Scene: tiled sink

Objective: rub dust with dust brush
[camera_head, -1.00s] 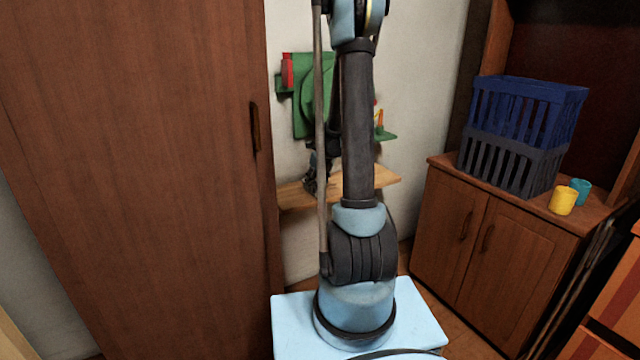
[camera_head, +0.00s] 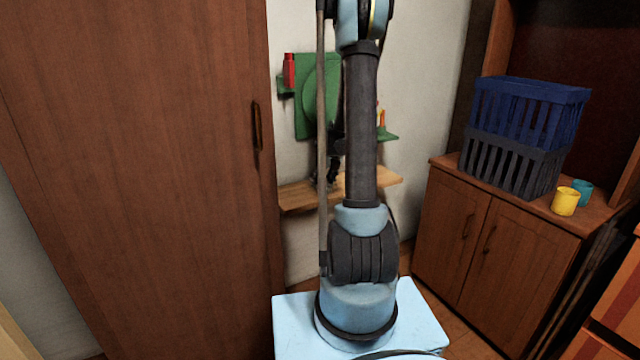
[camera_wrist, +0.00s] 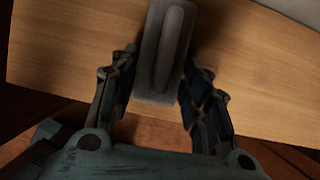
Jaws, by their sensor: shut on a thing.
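The dust brush (camera_wrist: 168,45), a grey block with a raised rounded handle, shows in the wrist view over a light wooden shelf board (camera_wrist: 70,50). My gripper (camera_wrist: 162,62) has one finger on each side of the brush and is shut on it. Whether the brush touches the board cannot be told. In the head view the wooden shelf (camera_head: 297,196) is fixed to the wall, and my gripper (camera_head: 329,170) is just above it, largely hidden by my arm. No dust can be made out.
A green wall rack (camera_head: 308,115) with a red bottle (camera_head: 289,70) is above the shelf. A tall brown cabinet (camera_head: 130,150) stands close at left. At right, blue (camera_head: 530,105) and dark crates (camera_head: 510,165) and yellow (camera_head: 565,201) and teal cups (camera_head: 583,188) stand on a low cupboard (camera_head: 490,250).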

